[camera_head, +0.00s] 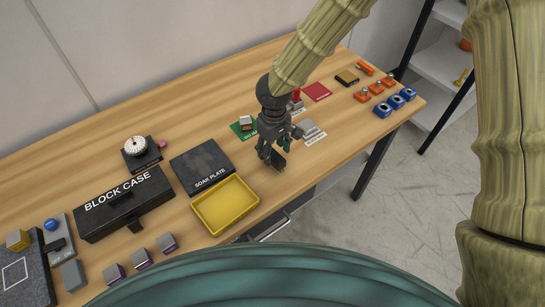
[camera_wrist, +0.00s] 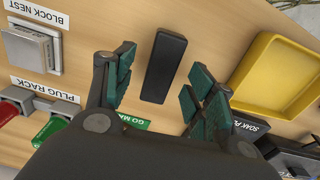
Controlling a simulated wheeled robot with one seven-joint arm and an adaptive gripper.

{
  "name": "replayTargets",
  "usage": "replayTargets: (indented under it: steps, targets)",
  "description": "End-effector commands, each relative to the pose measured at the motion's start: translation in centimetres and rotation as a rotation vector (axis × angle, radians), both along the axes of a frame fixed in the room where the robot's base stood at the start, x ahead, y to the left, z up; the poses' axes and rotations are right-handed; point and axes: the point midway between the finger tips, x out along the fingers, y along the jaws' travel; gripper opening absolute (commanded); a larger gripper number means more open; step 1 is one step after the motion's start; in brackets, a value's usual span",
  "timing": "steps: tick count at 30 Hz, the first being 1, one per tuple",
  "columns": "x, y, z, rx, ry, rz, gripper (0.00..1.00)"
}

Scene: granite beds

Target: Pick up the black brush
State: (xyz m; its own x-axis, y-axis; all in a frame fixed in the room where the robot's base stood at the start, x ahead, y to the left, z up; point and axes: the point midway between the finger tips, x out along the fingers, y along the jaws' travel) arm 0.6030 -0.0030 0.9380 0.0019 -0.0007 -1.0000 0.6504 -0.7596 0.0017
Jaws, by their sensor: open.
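The black brush (camera_wrist: 165,67) is a plain dark bar on the wooden table, seen between my fingers in the wrist view. In the head view it shows as a dark piece (camera_head: 279,162) just below my gripper, partly hidden by the fingers. My gripper (camera_head: 271,150) points down over it. In the wrist view my gripper (camera_wrist: 160,75) is open, with one green-padded finger on each side of the brush and visible gaps to both. I cannot tell the exact height of the fingertips above the table.
The yellow tray (camera_head: 252,201) and soak plate (camera_head: 202,166) lie left of my gripper. The block nest (camera_wrist: 33,50) and plug rack (camera_wrist: 40,108) stand on the brush's other side. A black block case (camera_head: 125,204) is farther left. The table's front edge is close to the brush.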

Motion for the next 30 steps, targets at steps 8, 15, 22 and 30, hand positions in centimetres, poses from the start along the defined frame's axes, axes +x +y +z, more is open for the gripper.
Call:
replayTargets:
  steps: [8,15,22,30]
  targets:
    - [0.0,0.4,-2.3,0.000,0.004,0.003,0.55]
    - [0.1,0.4,-4.2,0.000,0.000,0.003,0.55]
    - [0.1,0.4,-4.6,0.001,-0.001,0.002,0.55]
    - [0.1,0.4,-4.5,0.000,0.000,0.002,0.23]
